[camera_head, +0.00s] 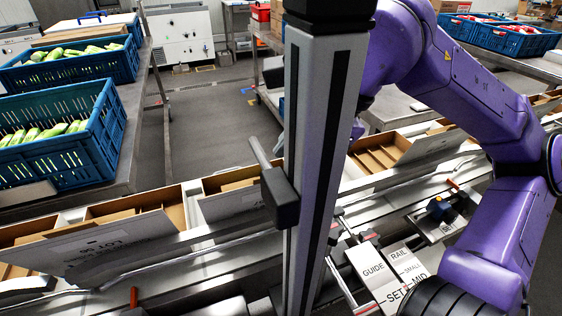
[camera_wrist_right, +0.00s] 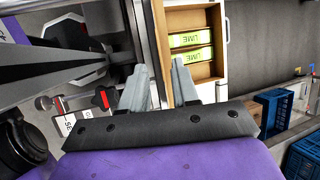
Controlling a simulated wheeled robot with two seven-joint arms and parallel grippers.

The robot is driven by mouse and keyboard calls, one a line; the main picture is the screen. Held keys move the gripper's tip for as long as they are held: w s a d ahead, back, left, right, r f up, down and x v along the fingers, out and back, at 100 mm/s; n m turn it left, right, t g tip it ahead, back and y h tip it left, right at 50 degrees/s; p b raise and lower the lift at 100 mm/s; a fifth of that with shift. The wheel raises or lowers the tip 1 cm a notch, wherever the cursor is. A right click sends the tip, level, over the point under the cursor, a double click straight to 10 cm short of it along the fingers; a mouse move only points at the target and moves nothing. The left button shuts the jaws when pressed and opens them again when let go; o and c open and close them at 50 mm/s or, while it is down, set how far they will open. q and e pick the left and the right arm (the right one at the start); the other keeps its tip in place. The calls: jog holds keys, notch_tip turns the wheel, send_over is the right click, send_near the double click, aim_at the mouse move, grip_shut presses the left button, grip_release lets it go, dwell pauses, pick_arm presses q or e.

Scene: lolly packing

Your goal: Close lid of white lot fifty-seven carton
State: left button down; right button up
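A carton with a white lid (camera_head: 100,250) stands on the line at the left in the head view. The lid hangs open to the front, and its upside-down print looks like LOT 57. Its brown inside (camera_head: 15,234) shows behind the lid. In the right wrist view, my right gripper (camera_wrist_right: 159,66) has its two fingers apart with nothing seen held between them. Beyond and right of the fingers is an open brown carton (camera_wrist_right: 217,45) holding two green LIME packs (camera_wrist_right: 190,40); I cannot tell which carton this is. My left gripper is not in view.
More open cartons (camera_head: 375,158) with hanging white flaps line the conveyor. Orange-tipped rail clamps and a GUIDE RAIL plate (camera_head: 374,272) lie along the front. Grey floor lies behind the line.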

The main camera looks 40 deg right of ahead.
jog(key=x, duration=0.3)
jog(key=shift+f, duration=0.1)
jog(key=shift+c, duration=0.3)
grip_shut()
dwell(1.1)
